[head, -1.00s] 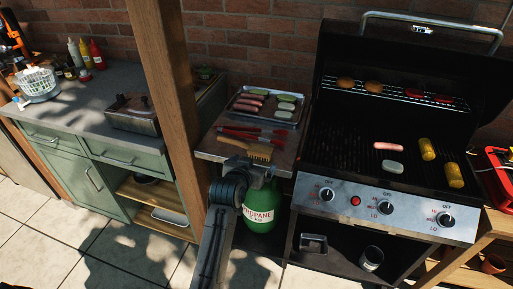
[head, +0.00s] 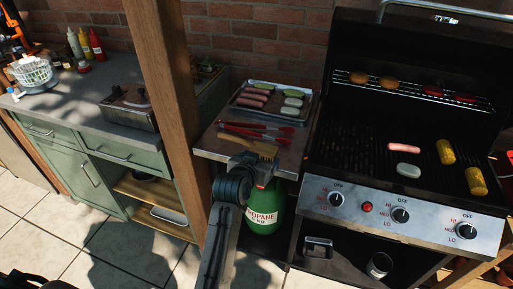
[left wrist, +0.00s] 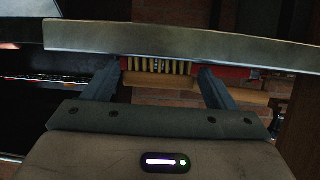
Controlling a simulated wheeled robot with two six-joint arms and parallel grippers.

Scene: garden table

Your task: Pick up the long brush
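The long brush (head: 262,149) lies on the grill's side shelf (head: 213,148), with its wooden part showing near the front edge. My left gripper (head: 259,166) is at that front edge, just in front of the brush and hiding part of it. In the left wrist view the brush's pale bristles (left wrist: 157,66) show between and beyond my two spread fingers (left wrist: 157,84). The fingers are apart and nothing is clamped between them. A metal edge crosses in front of part of the brush there.
Red-handled tongs (head: 258,131) lie just behind the brush. A tray (head: 236,101) of sausages and vegetable slices is behind them. A wooden post (head: 172,110) stands left of the shelf, the grill (head: 340,150) right. A green propane tank (head: 264,212) is below.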

